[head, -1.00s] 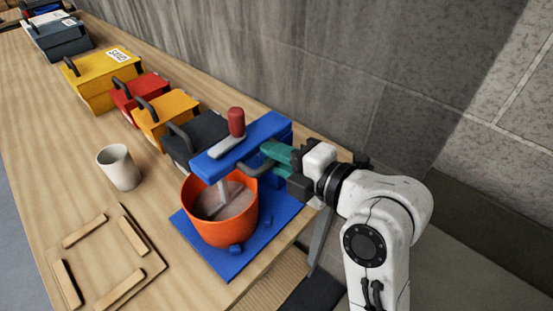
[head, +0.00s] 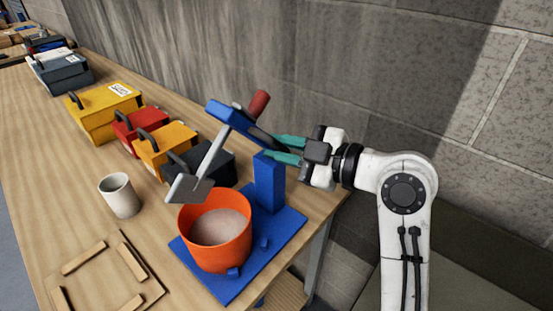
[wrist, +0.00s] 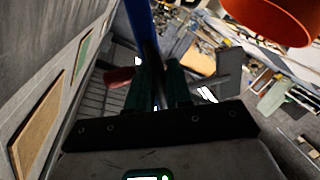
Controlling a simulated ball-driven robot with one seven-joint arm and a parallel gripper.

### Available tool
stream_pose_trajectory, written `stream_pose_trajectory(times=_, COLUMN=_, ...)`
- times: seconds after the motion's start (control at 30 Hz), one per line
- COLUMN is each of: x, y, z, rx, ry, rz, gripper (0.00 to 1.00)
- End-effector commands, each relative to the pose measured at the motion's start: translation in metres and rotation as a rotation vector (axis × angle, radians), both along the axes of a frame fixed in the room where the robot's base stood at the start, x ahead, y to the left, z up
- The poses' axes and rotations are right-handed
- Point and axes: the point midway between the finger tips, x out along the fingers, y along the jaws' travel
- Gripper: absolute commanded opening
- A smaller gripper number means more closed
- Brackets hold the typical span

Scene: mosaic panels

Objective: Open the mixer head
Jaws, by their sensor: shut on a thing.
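The mixer has a blue head (head: 231,115), now tilted up, with a red knob (head: 259,103) and a grey paddle (head: 189,188) on a shaft. The paddle hangs clear above the orange bowl (head: 216,247). The blue column (head: 269,183) stands upright on the blue base (head: 222,290). My gripper (head: 279,148), with teal fingers, is shut on the dark handle (head: 262,137) at the side of the raised head. In the wrist view the fingers (wrist: 158,88) close around the handle, and the blue head (wrist: 139,22) and orange bowl (wrist: 268,18) also show.
A white cup (head: 120,195) and a wooden frame (head: 104,275) lie left of the mixer. Dark, orange, red and yellow boxes (head: 104,110) line the table by the grey wall (head: 330,60). Bare table top (head: 60,190) lies at the left.

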Motion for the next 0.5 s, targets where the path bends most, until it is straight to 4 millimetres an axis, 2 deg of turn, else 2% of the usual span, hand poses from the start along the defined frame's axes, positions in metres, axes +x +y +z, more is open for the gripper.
stream_pose_trajectory(times=0.1, x=0.008, y=-0.008, z=0.01, rx=0.075, ry=0.08, rz=-0.009, gripper=0.0)
stream_pose_trajectory(times=0.5, x=0.031, y=-0.026, z=0.022, rx=0.303, ry=0.374, rz=-0.008, gripper=0.0)
